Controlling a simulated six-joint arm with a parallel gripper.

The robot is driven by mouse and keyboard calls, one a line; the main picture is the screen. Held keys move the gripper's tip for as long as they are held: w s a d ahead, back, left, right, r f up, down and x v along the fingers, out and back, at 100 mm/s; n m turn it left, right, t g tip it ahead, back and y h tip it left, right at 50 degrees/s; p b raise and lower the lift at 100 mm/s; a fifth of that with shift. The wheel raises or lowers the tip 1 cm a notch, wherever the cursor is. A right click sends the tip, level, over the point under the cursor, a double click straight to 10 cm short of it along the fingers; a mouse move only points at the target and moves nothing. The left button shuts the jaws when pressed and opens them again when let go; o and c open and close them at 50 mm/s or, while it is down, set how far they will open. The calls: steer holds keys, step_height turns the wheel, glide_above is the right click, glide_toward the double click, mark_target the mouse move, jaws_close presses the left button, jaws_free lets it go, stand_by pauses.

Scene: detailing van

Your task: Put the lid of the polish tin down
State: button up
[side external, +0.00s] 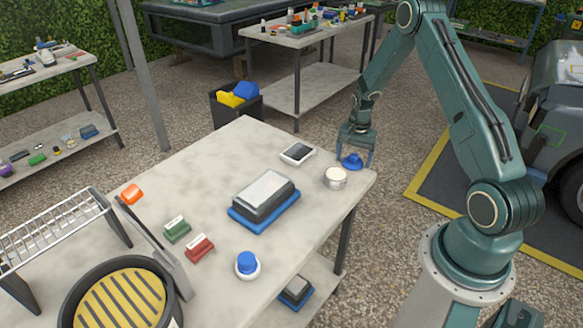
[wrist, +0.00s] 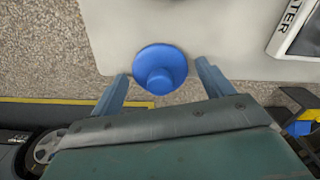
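A round blue lid with a raised knob (side external: 352,161) is at the table's far right edge, beside an open-looking white tin (side external: 335,178). In the wrist view, the blue lid (wrist: 160,68) appears between and just beyond my fingertips, partly overlapping the ground past the table edge. Whether it rests on the table or sits slightly above is unclear. My gripper (side external: 356,152) points down over it; its fingers (wrist: 161,72) are spread, with a narrow gap visible on each side of the lid. The tin is outside the wrist view.
A dark-framed white device (side external: 297,153) lies left of the tin on the grey table (side external: 315,215). The table's right front is bare.

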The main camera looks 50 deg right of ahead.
mark_target(354, 155)
steer(key=shift+r, duration=0.1)
stand_by(0.3)
step_height(354, 155, up, 12)
stand_by(0.7)
steer(key=shift+r, duration=0.1)
stand_by(0.4)
steer(key=s+a+r+n+t, duration=0.15)
steer(key=a+r+n, duration=0.25)
steer(key=a+r, duration=0.45)
steer(key=s+a+r+n+t, duration=0.1)
steer(key=s+a+r+n, duration=0.2)
steer(key=a+r, duration=0.6)
steer(key=s+a+r+n+t, duration=0.3)
steer(key=s+a+r+n, duration=0.2)
steer(key=s, duration=1.1)
steer(key=a+n, duration=0.3)
steer(key=a, duration=0.3)
